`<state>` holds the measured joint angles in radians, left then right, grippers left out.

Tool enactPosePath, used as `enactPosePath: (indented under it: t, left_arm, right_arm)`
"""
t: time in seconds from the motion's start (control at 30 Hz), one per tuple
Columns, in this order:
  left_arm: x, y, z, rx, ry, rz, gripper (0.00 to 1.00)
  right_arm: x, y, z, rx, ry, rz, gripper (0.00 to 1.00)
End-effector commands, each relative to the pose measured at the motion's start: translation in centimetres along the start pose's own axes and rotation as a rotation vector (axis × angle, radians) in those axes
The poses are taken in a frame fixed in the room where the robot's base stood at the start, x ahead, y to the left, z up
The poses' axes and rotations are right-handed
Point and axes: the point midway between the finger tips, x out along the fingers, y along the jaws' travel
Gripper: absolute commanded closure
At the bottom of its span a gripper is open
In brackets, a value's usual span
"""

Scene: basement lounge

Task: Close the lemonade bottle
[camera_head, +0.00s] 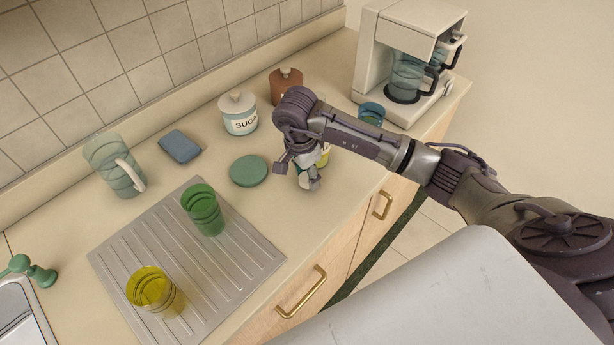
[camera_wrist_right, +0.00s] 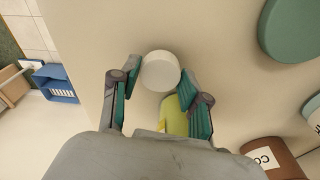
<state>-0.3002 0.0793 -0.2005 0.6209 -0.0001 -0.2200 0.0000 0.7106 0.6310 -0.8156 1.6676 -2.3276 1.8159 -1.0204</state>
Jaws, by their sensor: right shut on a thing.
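My right gripper (camera_head: 305,177) is low over the counter, pointing down. In the right wrist view its fingers (camera_wrist_right: 160,78) are shut on a round white cap (camera_wrist_right: 160,71). A yellow-green thing, seemingly the lemonade bottle (camera_wrist_right: 176,117), shows just behind the cap, partly covered by the right-hand finger. In the head view a bit of the bottle (camera_head: 323,157) shows beside the gripper; the rest is hidden. I cannot tell whether the cap touches the bottle. My left gripper is not in view.
A green disc (camera_head: 249,171) lies left of the gripper. The coffee maker (camera_head: 397,60) is at back right. Tumblers stand on the drainboard (camera_head: 225,275). The counter's front edge is close.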

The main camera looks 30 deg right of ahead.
Motion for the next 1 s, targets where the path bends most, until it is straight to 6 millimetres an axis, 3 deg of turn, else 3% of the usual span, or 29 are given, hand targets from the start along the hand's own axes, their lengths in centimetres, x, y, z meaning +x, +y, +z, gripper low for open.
enactPosePath:
  t: [0.17, 0.6, 1.0]
  left_arm:
    - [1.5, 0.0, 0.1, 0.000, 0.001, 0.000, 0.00]
    - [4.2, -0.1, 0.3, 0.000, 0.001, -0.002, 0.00]
    - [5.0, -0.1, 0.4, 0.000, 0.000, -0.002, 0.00]
  right_arm:
    - [-2.6, -0.2, -0.4, 0.000, 0.003, -0.008, 0.65]
    - [-7.1, 6.5, -6.5, 0.003, 0.004, -0.002, 0.65]
    - [-8.9, 8.9, -8.6, 0.000, 0.001, 0.000, 0.65]
